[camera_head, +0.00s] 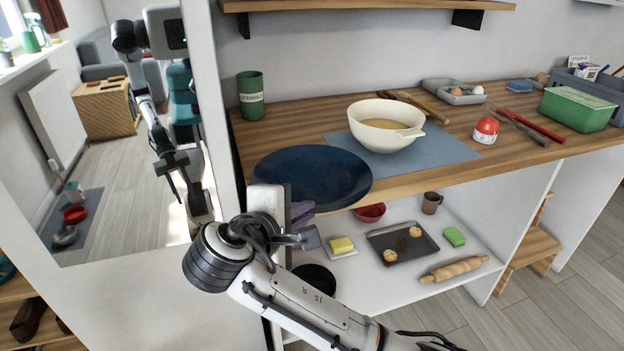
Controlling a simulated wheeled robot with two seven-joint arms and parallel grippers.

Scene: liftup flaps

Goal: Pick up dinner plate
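The dinner plate is a dark blue round plate (315,176) lying at the front left edge of the wooden counter. Its front rim appears to reach over the edge. My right gripper (304,224) is just in front of and below the plate's near left rim. A small purple piece shows by its fingers; I cannot tell what it is. The finger gap is mostly hidden, so I cannot tell whether it touches the plate or is open. My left gripper is not seen directly; a robot arm shows in what looks like a mirror at left.
A cream bowl (378,125) stands on a blue mat (455,150) right of the plate. A green canister (250,95) stands behind. The shelf below holds a dark tray (413,250), a rolling pin (455,269) and a red bowl (369,213). A white panel (205,60) borders the counter's left.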

